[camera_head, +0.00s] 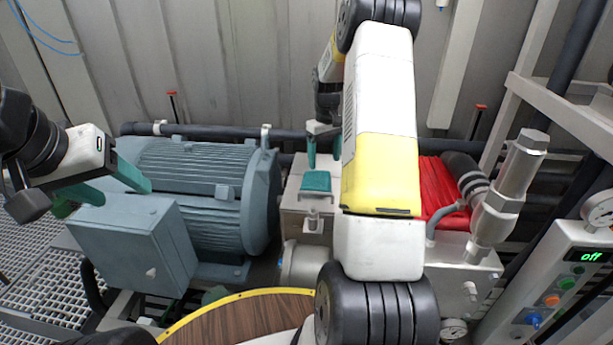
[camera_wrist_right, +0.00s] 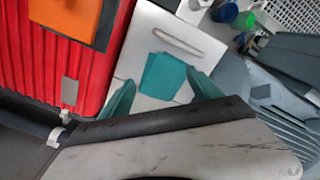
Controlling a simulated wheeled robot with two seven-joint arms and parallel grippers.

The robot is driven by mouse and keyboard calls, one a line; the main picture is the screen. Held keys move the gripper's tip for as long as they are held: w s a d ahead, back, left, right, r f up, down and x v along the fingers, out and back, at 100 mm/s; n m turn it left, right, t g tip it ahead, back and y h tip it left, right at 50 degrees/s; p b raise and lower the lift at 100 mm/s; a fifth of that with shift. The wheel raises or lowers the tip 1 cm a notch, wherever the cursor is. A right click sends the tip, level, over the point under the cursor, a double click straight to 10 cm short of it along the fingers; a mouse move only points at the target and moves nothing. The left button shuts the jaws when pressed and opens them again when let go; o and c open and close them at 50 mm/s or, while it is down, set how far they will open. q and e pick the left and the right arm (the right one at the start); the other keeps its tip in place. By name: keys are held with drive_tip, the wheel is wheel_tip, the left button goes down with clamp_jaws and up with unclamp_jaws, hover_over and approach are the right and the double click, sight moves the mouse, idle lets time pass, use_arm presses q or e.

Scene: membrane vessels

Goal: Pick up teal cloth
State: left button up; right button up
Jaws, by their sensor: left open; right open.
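The teal cloth (camera_head: 316,181) is a small folded piece on the pale box (camera_head: 290,197) in the middle of the head view. In the right wrist view the cloth (camera_wrist_right: 164,78) lies beside a slim metal handle (camera_wrist_right: 178,42). My right gripper (camera_head: 323,152) is open just behind and above the cloth in the head view, apart from it. In the right wrist view its teal fingers (camera_wrist_right: 165,93) are spread to either side of the cloth's near end, with nothing between them gripped. My left gripper (camera_head: 118,187) is open and empty at the left, over the grey motor's box.
A large grey-blue motor (camera_head: 200,190) stands left of the pale box. A red ribbed block (camera_head: 440,185) and metal fittings (camera_head: 508,190) stand at the right. A control panel (camera_head: 565,280) reads "off". An orange plate (camera_wrist_right: 70,17) lies over the red block.

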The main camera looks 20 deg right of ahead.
drive_tip(key=shift+f, duration=4.75)
drive_tip(key=shift+f, duration=0.2)
drive_tip(key=shift+f, duration=0.3)
clamp_jaws()
wheel_tip(320, 180, up, 12)
